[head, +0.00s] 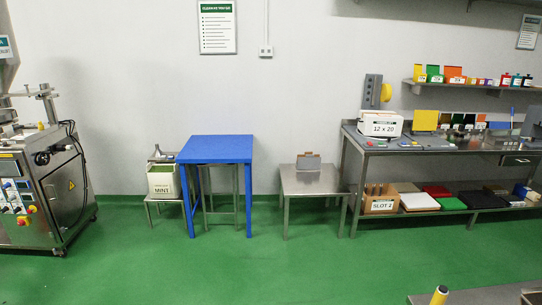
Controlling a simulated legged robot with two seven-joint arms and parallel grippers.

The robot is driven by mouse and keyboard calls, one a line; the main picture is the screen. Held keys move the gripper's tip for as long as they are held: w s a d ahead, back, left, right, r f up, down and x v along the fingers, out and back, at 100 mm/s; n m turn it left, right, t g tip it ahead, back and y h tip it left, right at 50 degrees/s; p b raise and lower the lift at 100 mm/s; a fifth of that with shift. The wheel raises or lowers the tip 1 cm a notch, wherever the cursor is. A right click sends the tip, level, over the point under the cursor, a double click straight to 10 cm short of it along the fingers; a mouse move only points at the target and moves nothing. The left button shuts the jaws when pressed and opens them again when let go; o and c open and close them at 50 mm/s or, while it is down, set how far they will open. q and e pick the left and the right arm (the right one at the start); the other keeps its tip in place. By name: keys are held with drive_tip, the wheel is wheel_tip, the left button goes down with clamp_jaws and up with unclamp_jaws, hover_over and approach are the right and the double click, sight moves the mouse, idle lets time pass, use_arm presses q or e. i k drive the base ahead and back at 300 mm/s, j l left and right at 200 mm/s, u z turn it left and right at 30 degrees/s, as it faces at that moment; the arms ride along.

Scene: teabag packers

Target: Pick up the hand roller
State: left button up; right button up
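I cannot make out a hand roller for certain. An upright cylinder with a yellow top (439,295) shows at the bottom edge, at a near steel surface (480,297); its lower part is cut off, so I cannot tell what it is. Small items lie on the steel workbench (440,150) at the right, too small to name. Neither of my grippers is in view.
A blue table (215,150) and a low steel table (312,182) stand along the back wall. A MINT bin (162,182) is left of the blue table. A machine (45,185) stands at far left. The green floor (230,270) between is clear.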

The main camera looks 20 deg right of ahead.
sight(461, 128)
drive_tip(key=i+l+z, duration=0.25)
drive_tip(key=i, duration=0.5)
drive_tip(key=i+j+z, duration=0.1)
drive_tip(key=i+z, duration=0.15)
drive_tip(key=i, duration=0.5)
drive_tip(key=i+j+z, duration=0.25)
drive_tip(key=i, duration=0.55)
drive_tip(key=i+l+z, duration=0.25)
drive_tip(key=i+z, duration=0.15)
drive_tip(key=i+l+z, duration=0.15)
drive_tip(key=i+z, duration=0.3)
drive_tip(key=i+j+z, duration=0.1)
drive_tip(key=i+z, duration=0.3)
drive_tip(key=i, duration=0.15)
drive_tip(key=i+j+z, duration=0.2)
drive_tip(key=i+z, duration=0.25)
drive_tip(key=i+j+z, duration=0.4)
drive_tip(key=i+l+z, duration=0.25)
drive_tip(key=i, duration=0.95)
drive_tip(key=i+z, duration=0.3)
drive_tip(key=i, duration=0.95)
drive_tip(key=i+u, duration=0.15)
drive_tip(key=i, duration=0.5)
drive_tip(key=i+l+u, duration=0.1)
drive_tip(key=i, duration=0.6)
drive_tip(key=i+l+u, duration=0.15)
drive_tip(key=i, duration=0.5)
